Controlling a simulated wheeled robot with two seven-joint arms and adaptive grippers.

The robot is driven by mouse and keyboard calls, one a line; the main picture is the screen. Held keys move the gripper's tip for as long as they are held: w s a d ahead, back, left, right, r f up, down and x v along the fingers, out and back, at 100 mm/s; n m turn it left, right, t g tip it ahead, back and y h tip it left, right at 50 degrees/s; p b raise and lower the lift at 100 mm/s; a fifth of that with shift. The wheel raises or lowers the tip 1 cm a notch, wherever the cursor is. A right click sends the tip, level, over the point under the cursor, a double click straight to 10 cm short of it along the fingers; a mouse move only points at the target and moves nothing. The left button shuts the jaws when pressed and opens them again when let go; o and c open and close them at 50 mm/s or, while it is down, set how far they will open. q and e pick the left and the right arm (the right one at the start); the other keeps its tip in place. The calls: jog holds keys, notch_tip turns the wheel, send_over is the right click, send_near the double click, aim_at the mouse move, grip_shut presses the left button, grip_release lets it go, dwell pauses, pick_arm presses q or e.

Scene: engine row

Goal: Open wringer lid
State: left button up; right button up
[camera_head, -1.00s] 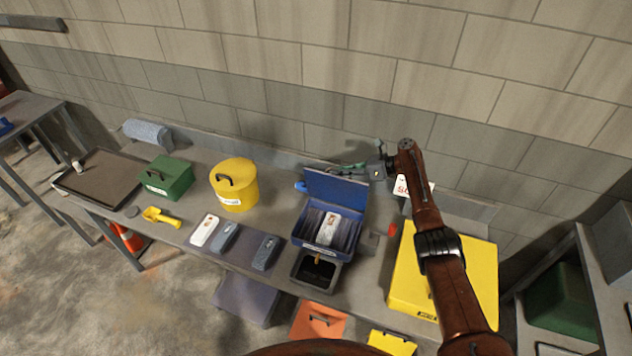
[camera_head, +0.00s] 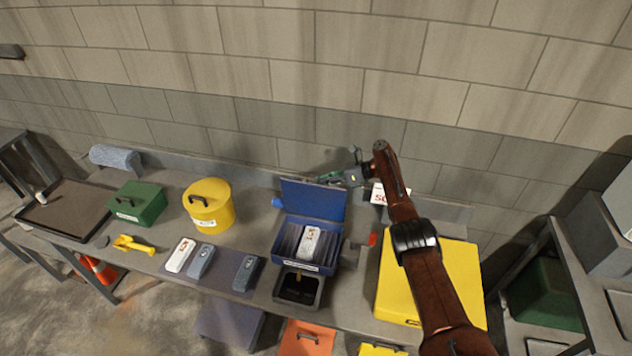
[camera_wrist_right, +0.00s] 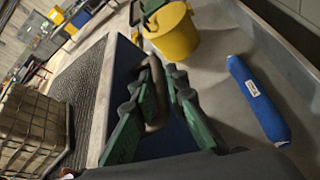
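The blue wringer box (camera_head: 275,255) stands on the bench. Its blue lid (camera_head: 312,201) is raised and stands up at the back, so the slatted inside with a white labelled block (camera_head: 310,240) shows. My right gripper (camera_head: 325,178) is behind the lid's top edge; its tips are partly hidden there. In the right wrist view, my green right fingers (camera_wrist_right: 162,70) are a little apart, with a greyish handle loop (camera_wrist_right: 157,95) between them, beside a dark blue panel. I cannot tell whether they touch the loop. My left gripper is not in view.
A yellow bucket (camera_head: 208,204) and green box (camera_head: 137,203) stand left of the wringer. A black tray (camera_head: 299,286) is in front, and a large yellow case (camera_head: 440,283) is at right. A blue roll (camera_wrist_right: 258,100) lies near the gripper. The wall is close behind.

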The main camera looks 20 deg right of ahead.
jog(key=shift+r, duration=0.1)
jog(key=v, duration=1.2)
dwell(0.4)
